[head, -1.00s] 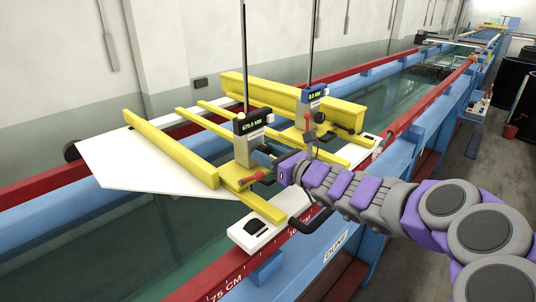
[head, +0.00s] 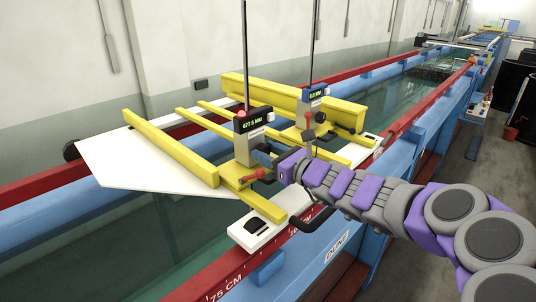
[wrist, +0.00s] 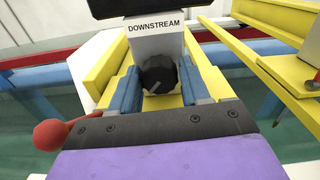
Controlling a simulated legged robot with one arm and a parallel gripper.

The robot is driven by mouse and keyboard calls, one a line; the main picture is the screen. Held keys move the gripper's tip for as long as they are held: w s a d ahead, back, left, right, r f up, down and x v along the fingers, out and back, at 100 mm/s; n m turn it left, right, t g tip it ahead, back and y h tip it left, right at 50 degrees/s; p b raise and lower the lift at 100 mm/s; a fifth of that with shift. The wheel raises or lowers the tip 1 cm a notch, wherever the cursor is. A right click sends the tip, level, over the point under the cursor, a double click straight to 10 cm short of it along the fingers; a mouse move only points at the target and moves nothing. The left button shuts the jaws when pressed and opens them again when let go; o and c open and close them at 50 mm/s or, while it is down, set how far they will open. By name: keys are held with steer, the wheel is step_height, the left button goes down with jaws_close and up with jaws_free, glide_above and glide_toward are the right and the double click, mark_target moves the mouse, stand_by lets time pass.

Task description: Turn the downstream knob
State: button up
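The downstream gauge (head: 254,122) stands on the yellow carriage, with a lit green readout near 677 mm and a red button on top. In the wrist view its label (wrist: 156,28) reads DOWNSTREAM. Below the label is the round black knob (wrist: 158,74), with a pale slanted pointer line. My gripper (head: 264,156) is at the gauge's lower front. Its blue fingers stand on both sides of the knob in the wrist view (wrist: 160,82) and appear to touch it. In the head view the gripper hides the knob.
A second gauge (head: 313,100) with a blue top stands just behind to the right, with a lever on its front. A red-balled lever (head: 259,175) is beside my gripper. Yellow beams (head: 170,148) and a white plate (head: 130,165) span the flume. A red rail (head: 240,275) runs along the near side.

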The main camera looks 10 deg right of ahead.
steer(key=o, duration=0.3)
steer(key=shift+o, duration=0.2)
steer(key=shift+d, duration=0.15)
steer(key=b+v, duration=0.1)
steer(key=v, duration=1.6)
steer(key=shift+s+d, duration=0.1)
